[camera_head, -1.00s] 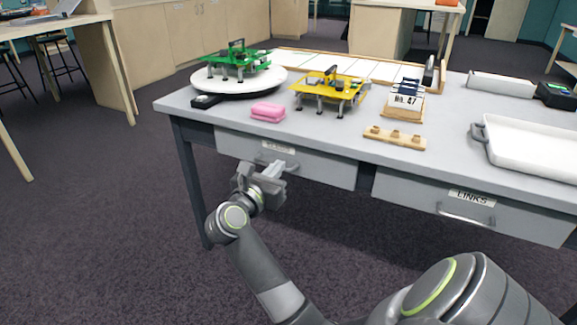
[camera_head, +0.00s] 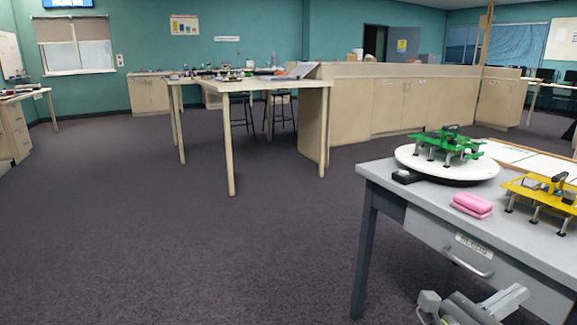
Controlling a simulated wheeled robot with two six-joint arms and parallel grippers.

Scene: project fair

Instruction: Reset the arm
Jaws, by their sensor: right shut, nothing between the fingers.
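My right gripper (camera_head: 497,300) shows at the bottom right, in front of the grey table's drawer and below its handle. It is shut and empty. The rest of that arm is cut off by the lower frame edge. My left arm and gripper are not in view.
The drawer (camera_head: 440,238) looks shut. A wooden table (camera_head: 318,84) stands farther back. Open carpet fills the left.

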